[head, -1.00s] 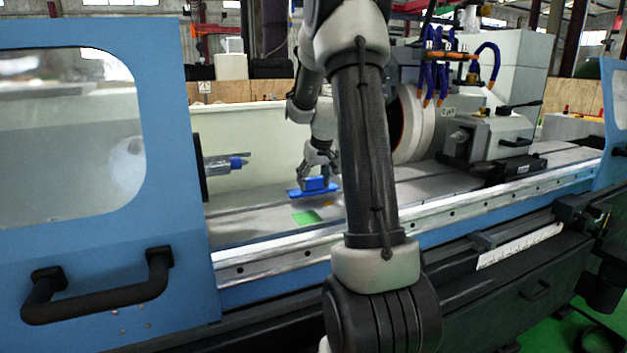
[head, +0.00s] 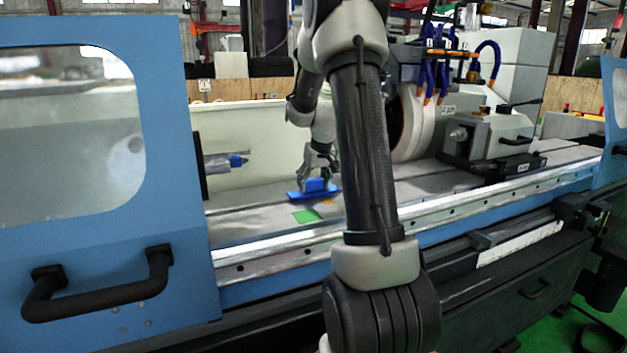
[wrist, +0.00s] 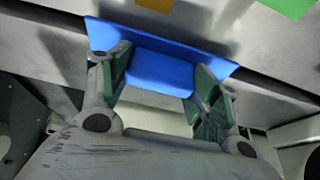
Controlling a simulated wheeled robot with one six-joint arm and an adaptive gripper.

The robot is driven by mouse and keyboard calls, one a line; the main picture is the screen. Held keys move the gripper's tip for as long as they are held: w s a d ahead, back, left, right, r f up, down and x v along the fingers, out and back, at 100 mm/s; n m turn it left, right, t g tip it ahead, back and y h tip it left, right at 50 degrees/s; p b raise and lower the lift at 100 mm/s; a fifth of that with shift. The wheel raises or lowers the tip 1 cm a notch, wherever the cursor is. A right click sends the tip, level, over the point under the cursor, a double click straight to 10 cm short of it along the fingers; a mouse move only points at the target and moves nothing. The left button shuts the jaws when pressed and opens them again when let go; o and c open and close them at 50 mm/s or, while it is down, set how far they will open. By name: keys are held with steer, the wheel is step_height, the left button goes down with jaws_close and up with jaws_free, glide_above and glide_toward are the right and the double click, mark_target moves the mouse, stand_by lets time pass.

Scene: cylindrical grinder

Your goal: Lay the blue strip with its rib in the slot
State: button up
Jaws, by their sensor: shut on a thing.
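The blue strip (head: 313,192) is a flat plate with a raised block on top. My gripper (head: 318,176) is shut on that block from above. In the wrist view the gripper (wrist: 161,74) has one finger at each end of the block, and the plate of the strip (wrist: 150,36) extends past it. The slot (wrist: 275,88) is a dark groove in the grey table. It runs out from under the strip on both sides, roughly in line with it. The strip's rib is hidden underneath. I cannot tell whether the strip touches the table.
A green patch (head: 306,216) and a yellow patch (head: 328,203) lie on the table in front of the strip. A spindle with a blue tip (head: 236,160) is at left. The grinding wheel (head: 412,125) and tailstock (head: 490,135) stand at right. A blue door (head: 170,210) borders the left.

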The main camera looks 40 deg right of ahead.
steer(key=shift+f, duration=0.55)
steer(key=o, duration=1.1)
steer(key=v, duration=1.2)
steer(key=shift+f, duration=0.1)
